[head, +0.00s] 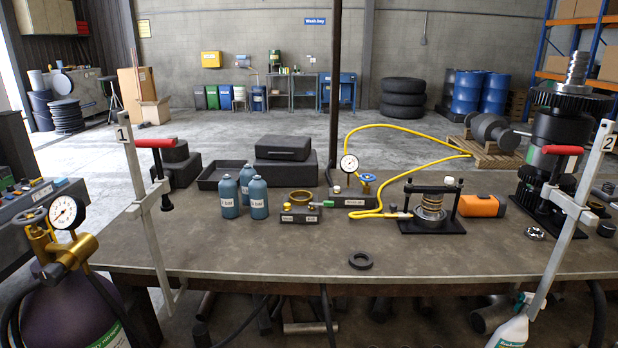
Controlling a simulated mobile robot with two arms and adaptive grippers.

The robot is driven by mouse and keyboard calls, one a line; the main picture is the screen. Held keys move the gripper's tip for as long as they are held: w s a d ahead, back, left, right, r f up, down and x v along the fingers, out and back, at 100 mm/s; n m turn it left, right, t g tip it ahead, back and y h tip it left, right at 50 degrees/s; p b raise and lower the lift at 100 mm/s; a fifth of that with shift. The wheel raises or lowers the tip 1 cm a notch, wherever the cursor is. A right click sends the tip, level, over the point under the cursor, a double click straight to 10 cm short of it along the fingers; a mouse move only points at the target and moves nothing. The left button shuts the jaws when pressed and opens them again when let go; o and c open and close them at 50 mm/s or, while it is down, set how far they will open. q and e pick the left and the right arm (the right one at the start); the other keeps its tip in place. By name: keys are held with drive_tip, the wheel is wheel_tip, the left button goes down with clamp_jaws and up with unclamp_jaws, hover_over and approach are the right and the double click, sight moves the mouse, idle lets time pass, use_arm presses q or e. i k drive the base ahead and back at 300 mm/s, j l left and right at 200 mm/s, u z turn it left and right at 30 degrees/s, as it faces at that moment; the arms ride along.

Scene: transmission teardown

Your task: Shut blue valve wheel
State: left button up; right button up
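The blue valve wheel (368,178) sits on top of a small fitting at the middle of the workbench, just right of a white-faced gauge (348,164). Both are on a black block (350,200) with a label and brass fittings. A yellow hose (430,143) loops behind the wheel and runs along the block. Whether the valve is turned open or closed cannot be told from its look. Neither of my grippers shows in the head view, and nothing touches the wheel.
Blue bottles (257,198) and a brass ring fixture (300,205) stand left of the wheel. A spring press (430,210) stands to its right. Clamps 1 (145,205) and 2 (575,205) rise at the bench's front. A black ring (361,260) lies in the clear front area.

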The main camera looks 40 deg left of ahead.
sight(367, 178)
drive_tip(key=i+l+u, duration=0.45)
drive_tip(key=u, duration=0.25)
drive_tip(key=i+l+u, duration=0.1)
drive_tip(key=l+u, duration=0.25)
